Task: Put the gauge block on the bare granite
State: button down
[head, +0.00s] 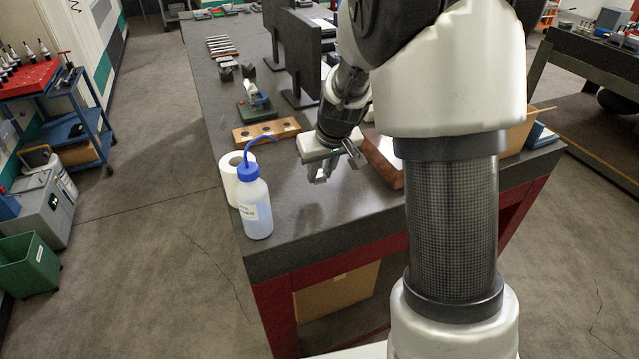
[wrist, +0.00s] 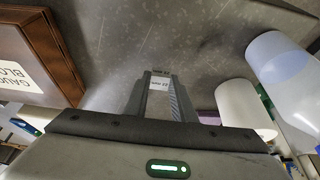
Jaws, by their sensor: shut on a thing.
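My gripper (head: 336,168) hangs over the near end of the dark granite top (head: 330,225). In the wrist view its two fingers (wrist: 160,90) are closed on a small metal gauge block (wrist: 159,83) with a pale marked face at the fingertips. In the head view the block is too small to make out clearly. Bare speckled granite (wrist: 180,40) lies beyond the fingertips. I cannot tell whether the block touches it. The wooden gauge block case (wrist: 35,50), with a partly visible label, is at the left of the wrist view and right of my gripper in the head view (head: 386,162).
A blue-capped wash bottle (head: 255,208) and a white paper roll (head: 232,178) stand left of my gripper. A wooden strip with round recesses (head: 266,132) lies behind. The granite toward the front edge is clear.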

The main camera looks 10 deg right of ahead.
aim_at(321, 182)
jog(key=shift+f, duration=1.8)
jog(key=shift+f+b, duration=0.1)
jog(key=shift+b, duration=0.2)
jog(key=shift+f, duration=0.15)
jog(key=c, duration=1.5)
grip_release()
